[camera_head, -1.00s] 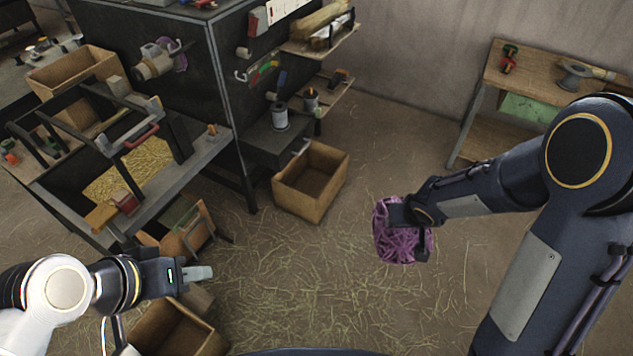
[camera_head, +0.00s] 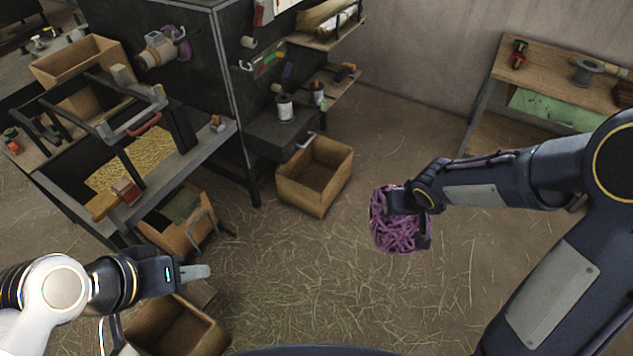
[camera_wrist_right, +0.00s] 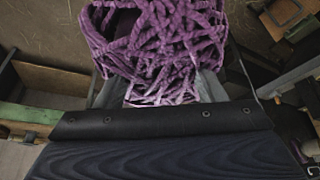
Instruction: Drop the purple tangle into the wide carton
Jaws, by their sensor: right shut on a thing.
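The purple tangle (camera_head: 392,232) is a loose ball of purple strands. It hangs in my right gripper (camera_head: 412,222), clear of any carton, over the straw-strewn floor. The tangle (camera_wrist_right: 160,45) fills the top middle of the right wrist view, between the fingers. An open, empty-looking brown carton (camera_head: 314,178) stands on the floor left of the tangle, below a dark drawer unit. Another open carton (camera_head: 178,330) is at the lower left, below my left gripper (camera_head: 197,272). Which one is the wide carton I cannot tell. The left fingers show edge-on, with nothing visible in them.
A third carton (camera_head: 180,228) stands beside the left workbench (camera_head: 215,150), and another (camera_head: 78,60) is behind that bench. A dark cabinet (camera_head: 180,60) is at the back. A wooden table (camera_head: 550,70) stands at the right. The middle floor is open, with scattered straw.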

